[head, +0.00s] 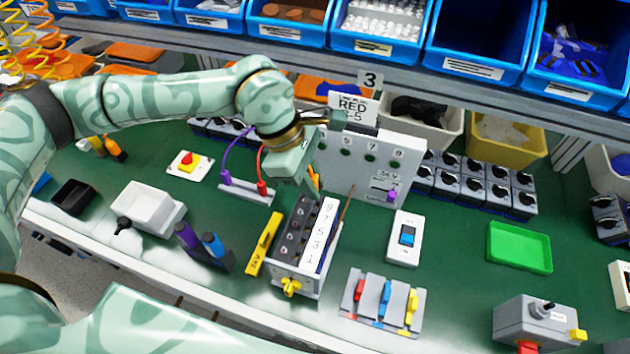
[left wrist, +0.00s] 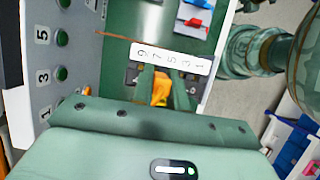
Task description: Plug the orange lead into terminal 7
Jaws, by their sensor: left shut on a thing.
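My left gripper (head: 309,190) points down at the back end of the terminal block (head: 292,272). It is shut on the orange lead's plug (left wrist: 161,89), which shows between the fingers in the left wrist view. A bit of orange (head: 315,178) also shows beside the fingers in the head view. The block's white strip (head: 318,232) reads 9, 7, 5, 3, 1 from back to front. In the left wrist view the plug is beside the 7 on the strip (left wrist: 171,59). The fingers hide the plug's tip, so I cannot tell whether it is in a terminal. My right gripper is out of view.
A grey panel (head: 345,170) with numbered green buttons stands close behind the block. A yellow part (head: 263,245) lies left of the block. A switch box (head: 405,238) and a coloured lever unit (head: 383,300) stand to the right.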

